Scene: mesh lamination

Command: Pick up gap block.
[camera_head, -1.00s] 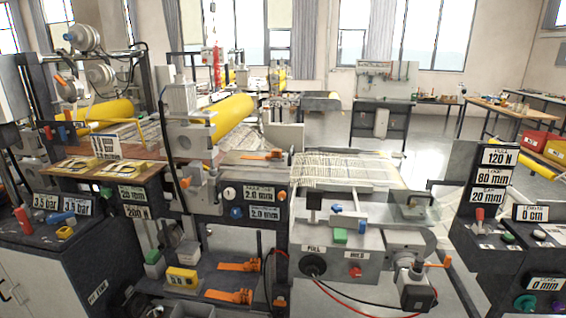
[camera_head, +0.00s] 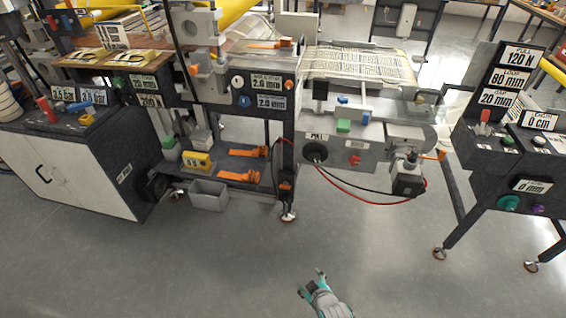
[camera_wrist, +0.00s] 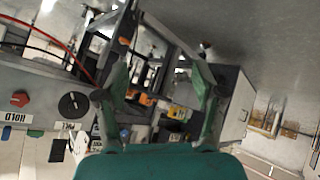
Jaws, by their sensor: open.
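A yellow block (camera_head: 197,160) with a dark-marked label sits at the left of the dark lower shelf in the head view, and it looks like the gap block. Its marking is too small to read surely. In the wrist view a small yellow block (camera_wrist: 178,113) shows between my fingers, well beyond them; I cannot tell if it is the same one. My gripper (camera_head: 313,281) is open and empty at the bottom of the head view, over bare floor, in front of and to the right of the shelf. Its green fingers (camera_wrist: 160,85) are spread in the wrist view.
Orange clamps (camera_head: 238,176) lie on the shelf beside the block. A grey bin (camera_head: 209,196) stands on the floor below. A black-and-white cabinet (camera_head: 75,175) is at left. Red and black cables (camera_head: 365,197) hang at right. The front floor is clear.

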